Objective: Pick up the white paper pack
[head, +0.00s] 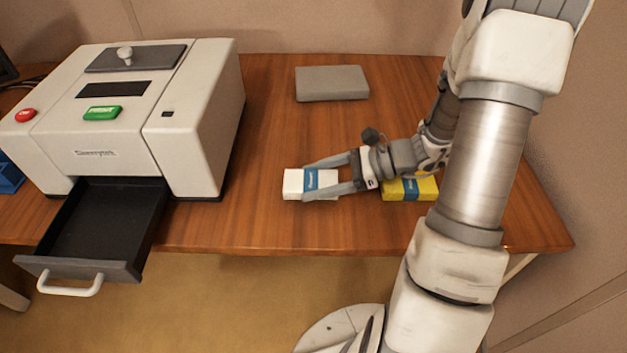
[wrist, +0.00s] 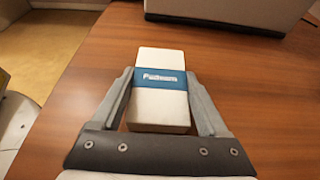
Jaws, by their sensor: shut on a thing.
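The white paper pack (head: 293,184) has a blue band and lies near the front of the wooden table in the head view. In the wrist view the pack (wrist: 160,103) sits lengthwise between my two fingers. My gripper (head: 324,181) reaches it from the right and is shut on its sides; the fingers also show in the wrist view (wrist: 161,85). The pack appears at table height; whether it touches the table is hard to tell.
A yellow pack (head: 425,188) with a blue band lies right of my gripper, partly under my arm. A grey box (head: 332,83) lies at the back. A white printer-like machine (head: 185,118) stands left, its black drawer (head: 100,225) pulled out. Table between is clear.

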